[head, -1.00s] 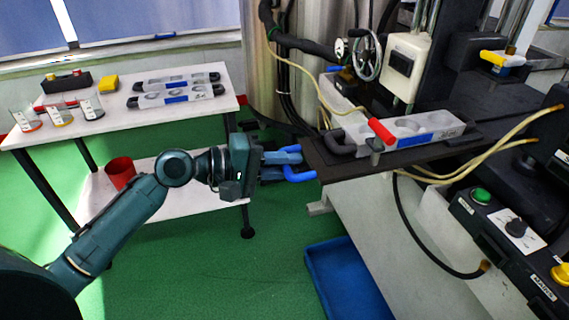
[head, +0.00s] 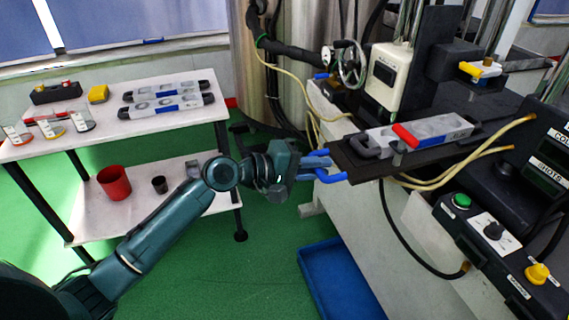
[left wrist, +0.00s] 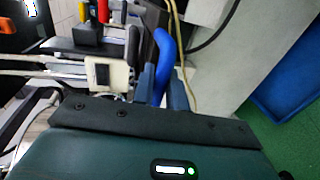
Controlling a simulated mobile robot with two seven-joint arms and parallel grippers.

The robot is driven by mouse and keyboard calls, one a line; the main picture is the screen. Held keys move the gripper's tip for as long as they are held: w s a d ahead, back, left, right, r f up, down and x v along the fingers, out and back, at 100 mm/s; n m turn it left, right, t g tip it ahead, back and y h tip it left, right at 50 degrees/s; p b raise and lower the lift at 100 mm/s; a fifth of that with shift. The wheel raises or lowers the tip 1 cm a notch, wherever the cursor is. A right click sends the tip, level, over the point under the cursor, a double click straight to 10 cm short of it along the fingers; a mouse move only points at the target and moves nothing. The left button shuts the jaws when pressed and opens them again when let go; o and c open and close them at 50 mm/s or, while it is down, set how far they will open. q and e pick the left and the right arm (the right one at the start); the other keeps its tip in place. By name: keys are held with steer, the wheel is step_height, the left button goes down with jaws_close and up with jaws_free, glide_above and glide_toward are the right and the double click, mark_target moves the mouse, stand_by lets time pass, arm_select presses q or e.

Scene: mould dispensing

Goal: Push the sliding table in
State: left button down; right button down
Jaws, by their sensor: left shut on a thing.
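The sliding table (head: 364,175) is a dark flat plate at the machine's front in the head view, with a blue loop handle (head: 332,178) on its left end. My left gripper (head: 314,163) is shut on this handle, its arm reaching in from the lower left. The handle also shows in the left wrist view (left wrist: 163,58), between the fingers. A grey mould (head: 440,130) with a dark end grip lies on the plate. My right gripper is in neither view.
A white side table (head: 60,140) at left holds two more moulds, small holders and a yellow block; a red cup (head: 115,183) is on its lower shelf. A blue tray (head: 335,280) lies on the green floor. Yellow hoses and a button panel (head: 490,232) are at right.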

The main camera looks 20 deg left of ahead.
mark_target(337, 162)
arm_select(q)
steer(key=x, duration=0.3)
steer(key=r+x, duration=0.1)
steer(key=x, duration=0.1)
steer(key=shift+w+d, duration=0.35)
steer(key=c, duration=1.5)
jaws_free()
steer(key=shift+s, duration=0.1)
steer(key=v, duration=1.3)
steer(key=shift+r, duration=0.15)
